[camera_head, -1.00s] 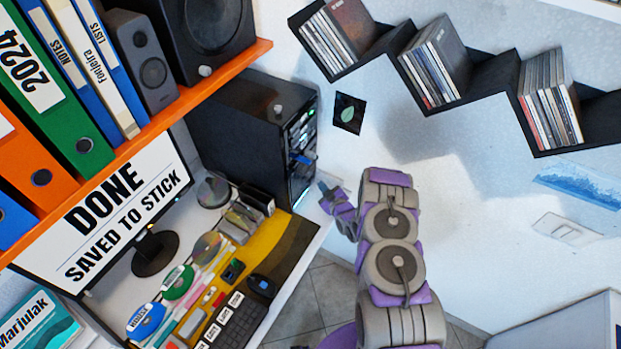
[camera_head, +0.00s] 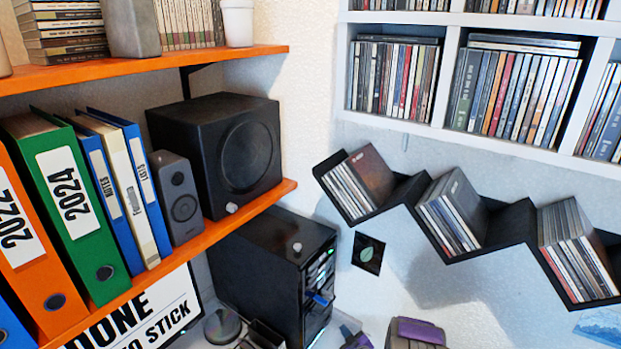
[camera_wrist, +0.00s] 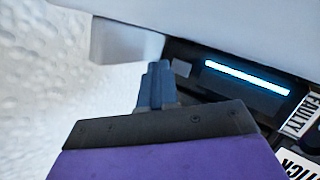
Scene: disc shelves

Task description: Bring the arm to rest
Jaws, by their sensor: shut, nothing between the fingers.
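My gripper (camera_wrist: 155,85) shows in the wrist view with its dark blue-grey fingers together and nothing between them. It points toward a white surface and a dark recess with a glowing light strip (camera_wrist: 245,77); whether it touches anything there I cannot tell.
An orange shelf (camera_head: 240,205) holds binders and a black speaker (camera_head: 235,150). A black zigzag shelf (camera_head: 510,225) and a white shelf (camera_head: 452,140) hold discs at the right. A monitor (camera_head: 150,312) stands lower left.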

